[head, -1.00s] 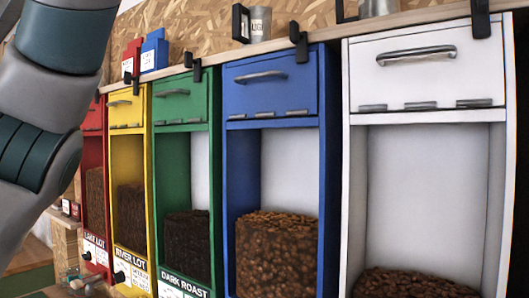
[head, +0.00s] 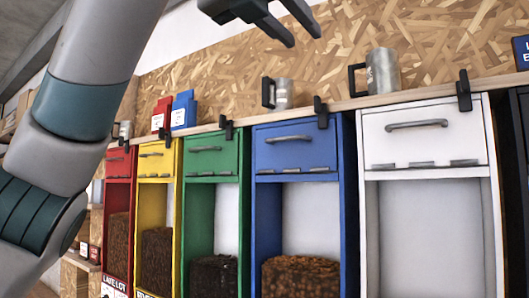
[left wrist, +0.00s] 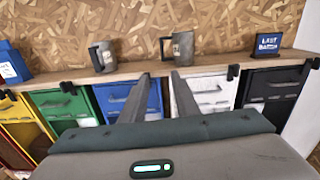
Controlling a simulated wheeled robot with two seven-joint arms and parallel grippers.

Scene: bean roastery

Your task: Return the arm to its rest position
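My left gripper (head: 303,30) is at the top of the head view, raised above the shelf and in front of the chipboard wall. Its two dark fingers stand apart with nothing between them. In the left wrist view the fingers (left wrist: 160,90) also show apart and empty, pointing toward the shelf with the blue and white bins beyond. My left arm (head: 75,110) rises along the left side of the head view. My right gripper is in neither view.
Red, yellow, green, blue (head: 290,145) and white (head: 425,140) bins stand in a row, several holding beans. The shelf (head: 345,104) above carries two metal mugs (head: 382,72) (head: 278,93) and red and blue boxes (head: 183,110). Black clips (head: 464,92) hang on its edge.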

